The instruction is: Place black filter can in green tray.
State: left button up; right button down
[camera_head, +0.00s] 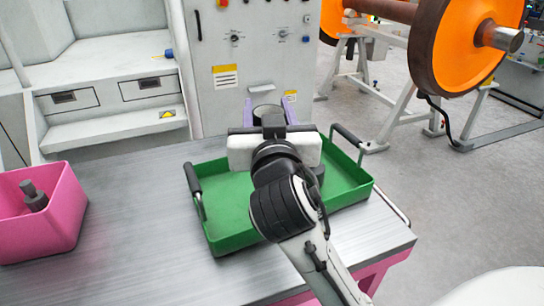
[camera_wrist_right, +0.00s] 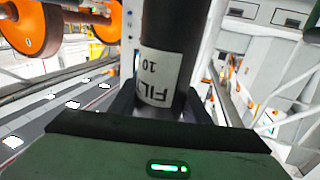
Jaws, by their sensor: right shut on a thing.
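The black filter can (camera_wrist_right: 176,28) has a white label and stands between the jaws of my right gripper in the right wrist view. My right gripper (camera_head: 269,108) is shut on it. In the head view, only a bit of the can shows between the purple fingers, as the wrist and arm hide the rest. The green tray (camera_head: 230,209) lies on the metal table, with black handles at its left and right ends. My right wrist is over the tray, and the held can appears near or beyond its far edge; its height is unclear. My left gripper is out of view.
A pink bin (camera_head: 62,238) with a dark grey part (camera_head: 34,197) in it stands at the table's left. A grey machine cabinet (camera_head: 255,50) is behind the table. An orange-and-brown wheelset (camera_head: 450,42) on stands is at the back right. The table (camera_head: 145,215) left of the tray is clear.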

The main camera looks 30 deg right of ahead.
notch_tip(320, 180, down, 8)
jog(key=b, duration=0.1)
jog(key=shift+b, duration=0.3)
jog(key=c, duration=1)
grip_release()
jog(key=shift+f, duration=0.15)
jog(key=v, duration=0.7)
jog(key=shift+s+r+b, duration=0.25)
jog(key=shift+s+b, duration=0.05)
jog(key=shift+b, duration=0.15)
